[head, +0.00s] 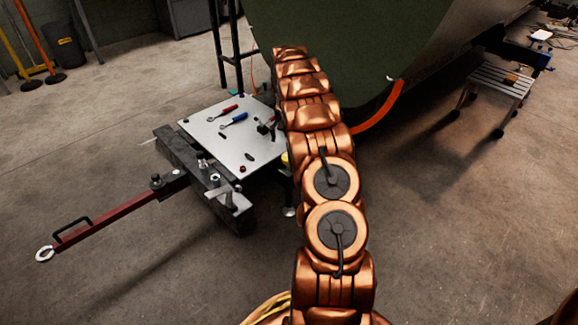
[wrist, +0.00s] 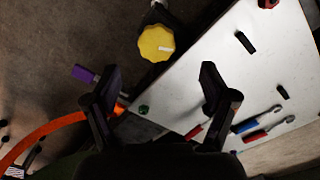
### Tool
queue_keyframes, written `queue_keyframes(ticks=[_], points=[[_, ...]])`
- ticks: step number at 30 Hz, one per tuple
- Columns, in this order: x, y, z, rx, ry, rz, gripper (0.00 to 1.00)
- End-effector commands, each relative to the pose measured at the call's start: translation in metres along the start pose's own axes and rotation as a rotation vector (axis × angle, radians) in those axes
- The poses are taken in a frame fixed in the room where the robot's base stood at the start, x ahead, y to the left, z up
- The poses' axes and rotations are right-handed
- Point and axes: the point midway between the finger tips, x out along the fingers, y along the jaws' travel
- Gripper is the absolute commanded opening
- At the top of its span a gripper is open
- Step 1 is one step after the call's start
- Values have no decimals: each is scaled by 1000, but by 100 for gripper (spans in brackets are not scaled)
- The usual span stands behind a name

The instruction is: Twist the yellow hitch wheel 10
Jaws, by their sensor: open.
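The yellow hitch wheel (wrist: 157,43) shows in the wrist view at top centre, a scalloped knob with a white mark on its face. It sits beside the edge of the white tabletop. In the head view only a small yellow part (head: 285,158) shows beside my arm. My gripper (wrist: 160,82) is open and empty in the wrist view, its two dark fingers apart. The wheel appears beyond the fingertips, between them and apart from them. In the head view my copper arm hides the gripper.
An orange strip (head: 380,108) hangs by the green fuselage (head: 340,40). A step stool (head: 495,85) stands at right.

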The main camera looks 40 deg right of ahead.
Motion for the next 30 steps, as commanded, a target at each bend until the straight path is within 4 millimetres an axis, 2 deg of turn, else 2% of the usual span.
queue_keyframes(ticks=[1,11,24,30], points=[[13,3,-4,8,0,-4,84],[33,7,-10,18,2,-10,84],[92,6,-10,17,3,-10,84],[99,6,-10,17,2,-11,84]])
